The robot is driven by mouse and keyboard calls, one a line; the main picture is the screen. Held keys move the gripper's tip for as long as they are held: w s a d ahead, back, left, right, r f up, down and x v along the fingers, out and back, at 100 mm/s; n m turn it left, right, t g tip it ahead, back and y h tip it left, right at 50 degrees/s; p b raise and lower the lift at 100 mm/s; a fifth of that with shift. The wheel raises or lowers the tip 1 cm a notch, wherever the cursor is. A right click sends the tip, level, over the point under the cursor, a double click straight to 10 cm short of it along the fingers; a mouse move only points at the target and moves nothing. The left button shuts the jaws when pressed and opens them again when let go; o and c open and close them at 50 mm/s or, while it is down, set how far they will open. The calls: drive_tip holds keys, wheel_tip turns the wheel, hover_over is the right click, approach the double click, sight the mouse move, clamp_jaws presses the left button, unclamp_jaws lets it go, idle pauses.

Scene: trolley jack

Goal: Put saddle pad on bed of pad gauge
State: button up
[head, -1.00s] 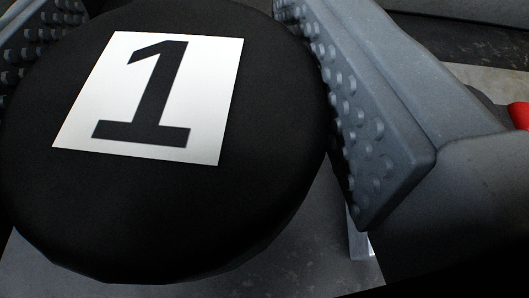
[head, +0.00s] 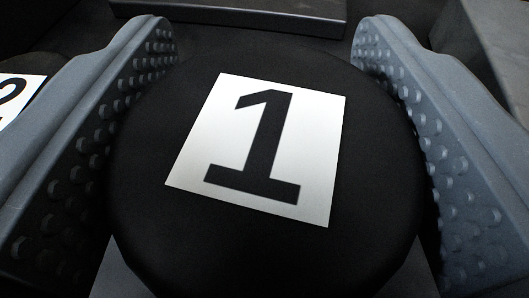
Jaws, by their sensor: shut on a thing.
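A round black saddle pad (head: 375,150) fills the middle of the view. It has a white label with a black number 1 on top. My gripper (head: 265,140) has one studded grey finger on each side of the pad and is shut on it. The pad hides most of what lies below it. I cannot tell which surface, if any, is the bed of the pad gauge.
A second black round thing with a white label (head: 15,100), reading 2, shows at the left edge, partly behind my left finger. A dark grey flat-topped block (head: 235,12) lies at the top. A grey boxy shape (head: 490,45) stands at the top right.

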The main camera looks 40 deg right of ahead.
drive_tip(key=shift+f, duration=0.95)
drive_tip(key=shift+f, duration=0.15)
drive_tip(key=o, duration=1)
drive_tip(key=shift+f+b, duration=0.15)
drive_tip(key=shift+b, duration=0.25)
drive_tip(key=p+v, duration=0.2)
drive_tip(key=v, duration=1.1)
drive_tip(key=shift+s+p, duration=0.4)
drive_tip(key=shift+a, duration=0.15)
